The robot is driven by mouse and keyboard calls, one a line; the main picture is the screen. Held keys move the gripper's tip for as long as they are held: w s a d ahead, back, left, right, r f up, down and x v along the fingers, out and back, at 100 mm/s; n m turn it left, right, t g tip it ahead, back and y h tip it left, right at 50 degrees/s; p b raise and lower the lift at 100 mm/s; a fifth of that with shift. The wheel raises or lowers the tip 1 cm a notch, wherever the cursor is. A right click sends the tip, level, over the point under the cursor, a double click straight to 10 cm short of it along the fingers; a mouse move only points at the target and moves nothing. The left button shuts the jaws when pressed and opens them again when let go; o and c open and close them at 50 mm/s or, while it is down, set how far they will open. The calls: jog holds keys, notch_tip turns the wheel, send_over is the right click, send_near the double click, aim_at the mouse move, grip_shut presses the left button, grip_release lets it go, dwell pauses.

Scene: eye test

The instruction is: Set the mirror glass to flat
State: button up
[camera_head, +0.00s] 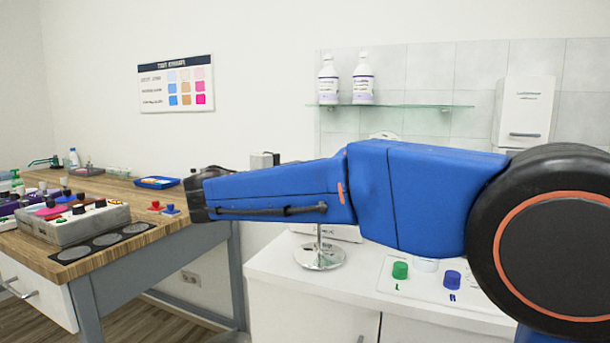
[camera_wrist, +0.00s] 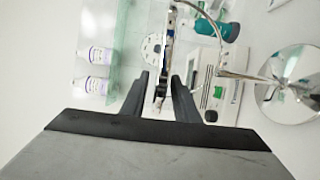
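The mirror stands on the white counter; its round metal base (camera_head: 320,256) and lower stem show below my arm in the head view, and my arm hides the glass there. In the wrist view, which is turned sideways, the base (camera_wrist: 290,88) is at right and a curved metal yoke (camera_wrist: 203,14) runs up to the top. The mirror glass (camera_wrist: 167,50) shows as a narrow strip, nearly edge-on. My gripper (camera_wrist: 160,80) is open, its two dark fingers on either side of the strip's near end with gaps visible. I cannot tell whether either touches it.
A glass shelf (camera_head: 420,106) with two white bottles is on the wall behind. Green (camera_head: 400,270) and blue (camera_head: 452,279) caps sit on a white board on the counter. A teal bottle (camera_wrist: 228,32) is near the mirror. A wooden table (camera_head: 125,188) with several items is at left.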

jog(key=v, duration=1.7)
jog(key=shift+s, duration=0.15)
jog(key=shift+a, duration=0.2)
